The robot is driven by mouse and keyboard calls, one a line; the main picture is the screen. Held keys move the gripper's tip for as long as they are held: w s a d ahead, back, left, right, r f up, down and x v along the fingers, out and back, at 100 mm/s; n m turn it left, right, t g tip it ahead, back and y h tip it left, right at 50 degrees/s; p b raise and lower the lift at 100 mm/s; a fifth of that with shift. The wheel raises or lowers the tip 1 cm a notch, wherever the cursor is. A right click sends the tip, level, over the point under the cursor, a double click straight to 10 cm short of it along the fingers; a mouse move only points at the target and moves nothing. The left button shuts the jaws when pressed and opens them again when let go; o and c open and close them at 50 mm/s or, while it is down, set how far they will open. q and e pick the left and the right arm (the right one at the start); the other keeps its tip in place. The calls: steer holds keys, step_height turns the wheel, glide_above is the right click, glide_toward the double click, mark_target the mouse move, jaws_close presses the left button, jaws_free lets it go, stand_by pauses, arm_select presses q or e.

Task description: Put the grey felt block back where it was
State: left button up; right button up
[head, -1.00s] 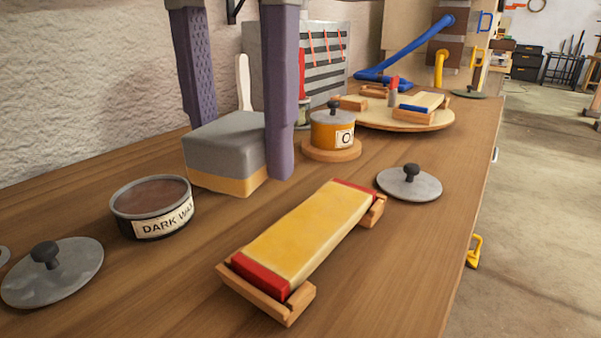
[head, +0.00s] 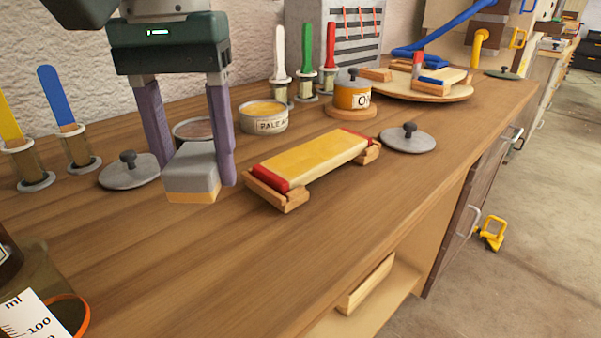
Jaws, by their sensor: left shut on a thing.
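The grey felt block (head: 190,166), grey on top with a tan lower layer, is between the purple fingers of my left gripper (head: 196,168), which is shut on it. It is in front of the dark wax tin (head: 194,127), which it partly hides, and left of the yellow block with red ends (head: 315,158) on its wooden cradle. I cannot tell whether its underside touches the bench (head: 330,215). My right gripper is not in view.
Grey lids lie left (head: 128,172) and right (head: 408,140). A pale wax tin (head: 263,118) and an orange pot (head: 352,97) stand behind. Coloured spatulas stand in holders. A glass beaker (head: 45,305) is at the lower left. The front middle of the bench is clear.

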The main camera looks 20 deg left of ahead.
mark_target(195, 156)
arm_select(q)
step_height(195, 156, down, 8)
stand_by(0.4)
steer(key=shift+b, duration=0.3)
steer(key=shift+f, duration=0.15)
steer(key=o, duration=1.3)
step_height(195, 156, up, 12)
steer(key=shift+r+p, duration=0.2)
steer(key=shift+p, duration=0.35)
